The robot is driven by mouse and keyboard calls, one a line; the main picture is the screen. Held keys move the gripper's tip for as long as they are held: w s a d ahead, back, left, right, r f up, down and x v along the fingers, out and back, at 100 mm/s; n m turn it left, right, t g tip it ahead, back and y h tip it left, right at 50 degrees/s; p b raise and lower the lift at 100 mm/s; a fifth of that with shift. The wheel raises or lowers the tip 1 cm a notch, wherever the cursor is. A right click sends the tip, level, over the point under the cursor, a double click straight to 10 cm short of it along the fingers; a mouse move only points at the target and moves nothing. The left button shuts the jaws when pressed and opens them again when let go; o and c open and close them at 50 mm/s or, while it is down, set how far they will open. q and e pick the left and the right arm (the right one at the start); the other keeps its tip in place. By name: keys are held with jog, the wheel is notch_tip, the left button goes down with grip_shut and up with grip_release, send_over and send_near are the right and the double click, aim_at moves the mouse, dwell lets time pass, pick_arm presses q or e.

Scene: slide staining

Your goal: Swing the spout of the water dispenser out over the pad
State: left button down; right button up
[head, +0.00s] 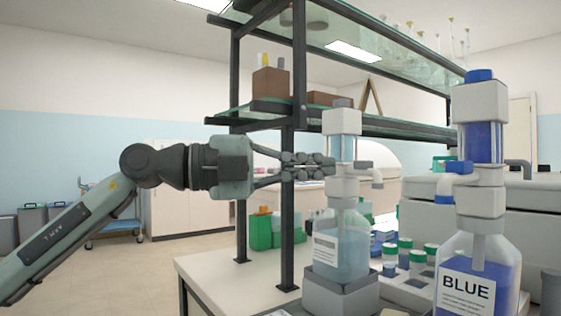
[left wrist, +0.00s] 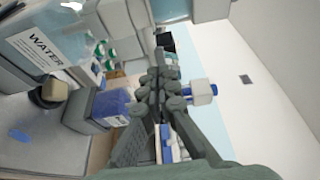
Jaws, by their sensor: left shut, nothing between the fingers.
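The water dispenser (head: 340,245) is a clear bottle with pale blue liquid and a white pump head, standing on a grey block. Its white spout (head: 365,168) points to the right in the head view, with a grey tip bent down. My left gripper (head: 328,165) is shut and empty, its fingertips at the left side of the pump head; I cannot tell whether they touch it. The left wrist view shows the gripper (left wrist: 158,85) and the bottle's WATER label (left wrist: 36,45). I cannot make out the pad. My right gripper is not in view.
A dispenser labelled BLUE (head: 480,270) stands at the front right. Several green-capped jars (head: 405,250) stand behind the water dispenser. A dark shelf post (head: 287,210) rises just left of the dispenser, behind my gripper. The bench (head: 215,275) is bare at its left front.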

aim_at(361, 166)
pick_arm(q)
jog(key=x, duration=0.3)
jog(key=shift+w+d, duration=0.1)
jog(key=shift+d, duration=0.3)
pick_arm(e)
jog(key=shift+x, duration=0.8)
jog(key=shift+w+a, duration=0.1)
pick_arm(q)
jog(key=shift+d+r+p, duration=0.1)
jog(key=shift+d+p, duration=0.1)
jog(key=shift+p, duration=0.2)
jog(key=x, duration=0.1)
jog(key=p+x, duration=0.1)
jog(key=x, duration=0.1)
jog(key=shift+s+d, duration=0.1)
jog(key=shift+s, duration=0.4)
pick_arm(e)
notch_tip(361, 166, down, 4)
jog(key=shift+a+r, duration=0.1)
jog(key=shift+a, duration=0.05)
